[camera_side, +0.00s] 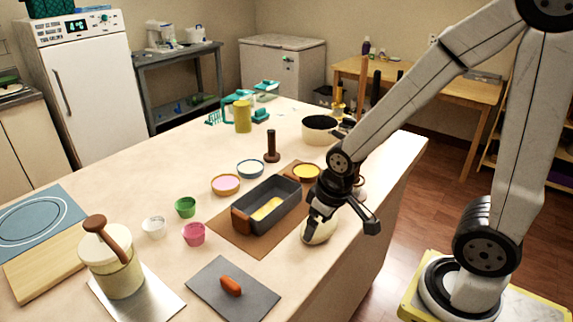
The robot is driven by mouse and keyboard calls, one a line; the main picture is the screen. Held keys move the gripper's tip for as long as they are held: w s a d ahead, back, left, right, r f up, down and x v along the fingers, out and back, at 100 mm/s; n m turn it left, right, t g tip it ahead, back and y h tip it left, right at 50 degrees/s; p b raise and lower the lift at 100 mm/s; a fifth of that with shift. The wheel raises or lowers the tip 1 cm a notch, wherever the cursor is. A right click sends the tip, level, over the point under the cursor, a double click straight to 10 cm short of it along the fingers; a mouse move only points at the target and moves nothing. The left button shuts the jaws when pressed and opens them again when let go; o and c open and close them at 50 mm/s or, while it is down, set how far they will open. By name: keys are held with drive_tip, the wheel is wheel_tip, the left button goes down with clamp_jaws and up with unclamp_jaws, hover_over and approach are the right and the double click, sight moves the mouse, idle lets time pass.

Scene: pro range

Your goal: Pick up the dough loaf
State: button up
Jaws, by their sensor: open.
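The dough loaf (319,233) is a pale, rounded lump on the table, near its right edge. It lies just right of the dark loaf pan. My gripper (318,222) is right above and around the loaf, with its dark fingers pointing down. It is open, and part of the loaf's top is hidden behind it. I cannot tell whether the fingers touch the dough.
A dark loaf pan (266,208) with wooden ends and something yellow inside sits on a brown mat (228,235). Small bowls, including a pink one (193,234) and a green one (185,207), stand to the left. A grey slab (255,298) with an orange-brown piece (231,286) lies in front.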

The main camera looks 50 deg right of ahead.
sight(318, 231)
drive_tip(key=f+n+g, duration=0.1)
drive_tip(key=n, duration=0.1)
drive_tip(key=f+n+g+h, duration=0.1)
drive_tip(key=s+f+n+g+h, duration=0.1)
drive_tip(key=n, duration=0.1)
drive_tip(key=shift+a+f+n+g, duration=0.25)
drive_tip(key=shift+a+n+g, duration=0.05)
drive_tip(key=shift+g, duration=0.1)
drive_tip(key=shift+d+f+n+g+h, duration=0.1)
drive_tip(key=shift+f+n+g+h, duration=0.2)
drive_tip(key=shift+n+h, duration=0.4)
drive_tip(key=n, duration=0.1)
drive_tip(key=n+h, duration=0.1)
drive_tip(key=f+g+h, duration=0.1)
drive_tip(key=shift+w+d+n, duration=0.35)
drive_tip(key=shift+n, duration=0.05)
drive_tip(key=shift+w+d+f+n+h, duration=0.15)
drive_tip(key=shift+w+n+h, duration=0.15)
drive_tip(key=shift+n+h, duration=0.45)
drive_tip(key=w+n+h, duration=0.1)
drive_tip(key=w+n+t+h, duration=0.1)
drive_tip(key=n+h, duration=0.1)
drive_tip(key=w+n+h, duration=0.1)
drive_tip(key=n+h, duration=0.1)
drive_tip(key=shift+w+f+t, duration=0.25)
drive_tip(key=shift+f+t, duration=0.05)
drive_tip(key=shift+w+a+n+t+h, duration=0.4)
drive_tip(key=shift+w+n+t+h, duration=0.2)
drive_tip(key=shift+w+n+h, duration=0.25)
drive_tip(key=shift+x, duration=3.95)
